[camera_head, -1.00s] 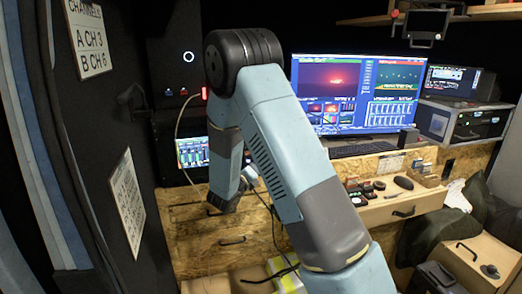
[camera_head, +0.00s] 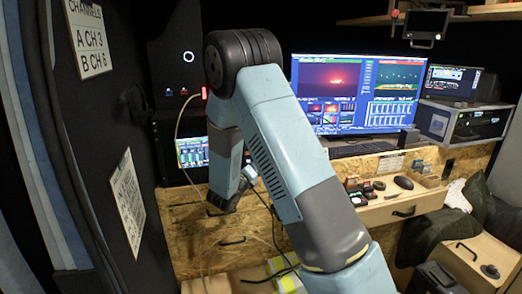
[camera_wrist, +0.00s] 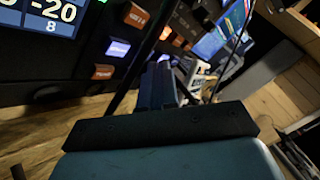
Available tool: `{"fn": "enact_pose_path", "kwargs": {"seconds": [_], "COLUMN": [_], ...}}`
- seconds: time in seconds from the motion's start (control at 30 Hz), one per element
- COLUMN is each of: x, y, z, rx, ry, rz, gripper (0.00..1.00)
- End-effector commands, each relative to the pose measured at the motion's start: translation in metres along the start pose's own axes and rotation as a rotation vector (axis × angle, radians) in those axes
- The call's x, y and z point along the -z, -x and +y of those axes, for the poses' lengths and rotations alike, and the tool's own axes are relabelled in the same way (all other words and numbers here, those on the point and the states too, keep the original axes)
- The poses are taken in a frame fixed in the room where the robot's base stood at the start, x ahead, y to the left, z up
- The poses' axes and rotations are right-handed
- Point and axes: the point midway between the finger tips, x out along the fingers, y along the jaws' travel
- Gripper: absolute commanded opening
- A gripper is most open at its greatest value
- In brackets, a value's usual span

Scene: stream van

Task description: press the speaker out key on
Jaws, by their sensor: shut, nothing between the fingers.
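A dark control panel with lit keys and a display (camera_wrist: 45,15) fills the upper left of the wrist view. A pale violet key (camera_wrist: 118,47) is lit, with orange keys (camera_wrist: 103,72) near it. More keys continue to the upper right. Their labels are too small or blurred to read, so I cannot tell which is the speaker out key. My gripper (camera_wrist: 158,82) is shut and empty, in front of the panel's lower edge; whether it touches a key cannot be told.
A large monitor (camera_head: 355,95) stands behind a keyboard (camera_head: 362,149). A rack unit (camera_head: 463,122) is at the right. Small devices and a mouse (camera_head: 403,182) lie on the wooden desk. Cables hang near my wrist. A dark wall with paper signs (camera_head: 128,203) closes the left side.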

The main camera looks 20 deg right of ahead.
Motion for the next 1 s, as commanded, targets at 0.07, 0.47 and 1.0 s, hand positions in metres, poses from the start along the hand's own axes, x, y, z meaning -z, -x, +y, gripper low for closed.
{"fn": "enact_pose_path", "kwargs": {"seconds": [0.07,0.47,1.0], "x": [-0.0016,-0.0027,-0.0051], "y": [-0.0019,-0.0034,-0.0066], "z": [0.0009,0.0016,0.0041], "rx": [0.000,0.000,0.000], "ry": [0.000,0.001,0.000], "rz": [0.000,0.000,0.000], "gripper": [0.00,0.00,0.00]}}
